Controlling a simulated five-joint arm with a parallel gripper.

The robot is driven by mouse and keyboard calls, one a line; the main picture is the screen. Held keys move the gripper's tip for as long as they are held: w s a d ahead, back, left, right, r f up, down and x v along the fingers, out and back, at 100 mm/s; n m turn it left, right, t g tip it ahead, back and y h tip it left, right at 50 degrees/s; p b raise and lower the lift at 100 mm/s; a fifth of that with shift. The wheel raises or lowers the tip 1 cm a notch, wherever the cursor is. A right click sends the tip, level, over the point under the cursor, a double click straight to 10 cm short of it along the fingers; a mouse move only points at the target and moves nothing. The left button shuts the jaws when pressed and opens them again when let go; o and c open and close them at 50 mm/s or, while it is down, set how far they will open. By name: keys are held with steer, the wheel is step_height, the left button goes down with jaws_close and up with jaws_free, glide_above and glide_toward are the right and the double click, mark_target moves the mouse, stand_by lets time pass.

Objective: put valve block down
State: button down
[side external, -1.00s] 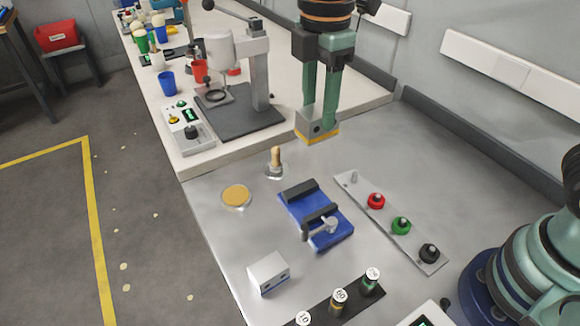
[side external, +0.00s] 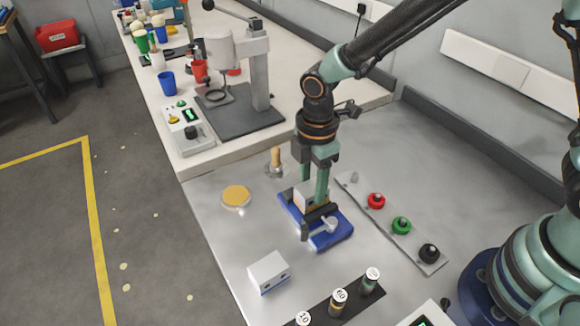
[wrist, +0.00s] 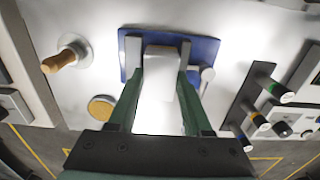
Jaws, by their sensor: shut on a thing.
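My gripper (side external: 312,196) is shut on the valve block, a pale grey block with a yellow-orange band at its base in the earlier side view. The valve block (wrist: 159,80) shows between my two green fingers in the wrist view. It is at the blue vise (side external: 333,238), between the vise's two dark jaws as seen from above. The vise also shows in the wrist view (wrist: 208,48). In the side view my fingers hide much of the block, and I cannot tell whether its underside touches the vise bed.
A second grey block (side external: 268,271) with a blue base stands in front. A yellow disc (side external: 236,195) and a wooden-handled tool (side external: 276,160) are left of the vise. A strip of red, green and black knobs (side external: 400,225) lies right. A rack of several cylinders (side external: 338,300) stands in front.

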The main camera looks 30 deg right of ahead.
mark_target(313, 187)
steer(key=shift+f, duration=0.45)
steer(key=shift+c, duration=1.7)
jaws_free()
steer(key=shift+f, duration=0.15)
step_height(313, 187, up, 12)
steer(key=s+d+r+m+t, duration=0.2)
steer(key=s+d+r+m, duration=0.1)
steer(key=d+m, duration=0.6)
steer(key=s+d+r+m+t, duration=0.3)
steer(key=s+d+r+m, duration=0.1)
steer(key=d+m, duration=0.5)
steer(key=shift+d+r+t, duration=0.25)
steer(key=shift+r+t, duration=0.05)
steer(key=shift+r, duration=0.2)
